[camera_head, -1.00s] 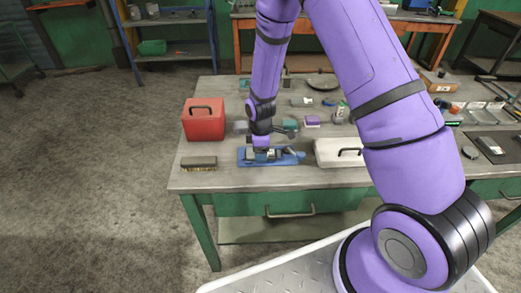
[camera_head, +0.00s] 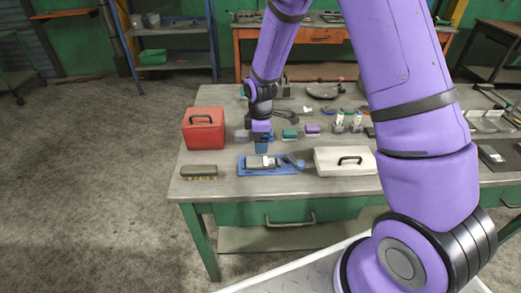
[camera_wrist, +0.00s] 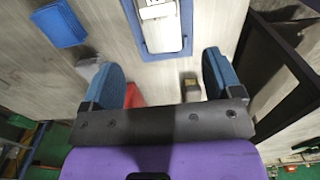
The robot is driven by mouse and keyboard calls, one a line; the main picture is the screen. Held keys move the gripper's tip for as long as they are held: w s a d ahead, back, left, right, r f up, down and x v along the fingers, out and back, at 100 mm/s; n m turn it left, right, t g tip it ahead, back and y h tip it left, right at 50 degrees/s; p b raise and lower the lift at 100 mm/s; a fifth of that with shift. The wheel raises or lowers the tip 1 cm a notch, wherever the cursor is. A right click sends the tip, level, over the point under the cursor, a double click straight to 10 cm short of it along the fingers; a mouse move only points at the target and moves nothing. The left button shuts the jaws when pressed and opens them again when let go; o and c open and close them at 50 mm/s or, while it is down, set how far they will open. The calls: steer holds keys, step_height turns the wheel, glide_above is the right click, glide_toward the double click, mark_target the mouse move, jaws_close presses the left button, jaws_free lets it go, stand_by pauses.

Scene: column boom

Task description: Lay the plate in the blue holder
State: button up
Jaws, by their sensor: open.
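The blue holder (camera_head: 284,171) lies near the front edge of the workbench; its blue rim also shows in the wrist view (camera_wrist: 142,38). A pale grey, flat piece (camera_head: 257,162), which looks like the plate, lies within the holder's outline; the wrist view shows it (camera_wrist: 168,38) inside the blue rim, cut off at the top. I cannot tell whether it is fully seated. A grey-blue part (camera_head: 292,160) sits at the holder's right end. My gripper (camera_head: 262,147) is above and just behind the holder. Its blue fingers stand apart in the wrist view (camera_wrist: 162,76), with nothing between them.
A red box (camera_head: 204,130) and a brush (camera_head: 199,171) stand left of the holder. A white case (camera_head: 345,161) stands close on its right. Small green (camera_head: 290,134) and purple (camera_head: 312,129) items lie behind. Bare bench top separates brush and holder.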

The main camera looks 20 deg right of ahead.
steer(key=s+d+r+m+t, duration=0.15)
steer(key=s+r+m, duration=0.35)
steer(key=r, duration=0.8)
steer(key=s+d+r+m+t, duration=0.1)
steer(key=s+d+r+m, duration=0.15)
steer(key=s+r, duration=0.7)
steer(key=s+d+r+m+t, duration=0.2)
steer(key=s+r+m, duration=0.5)
steer(key=s+r, duration=0.4)
steer(key=s+d, duration=0.1)
steer(key=s, duration=0.2)
steer(key=shift+s+r+t, duration=0.35)
steer(key=shift+s+r, duration=0.05)
steer(key=shift+c, duration=0.5)
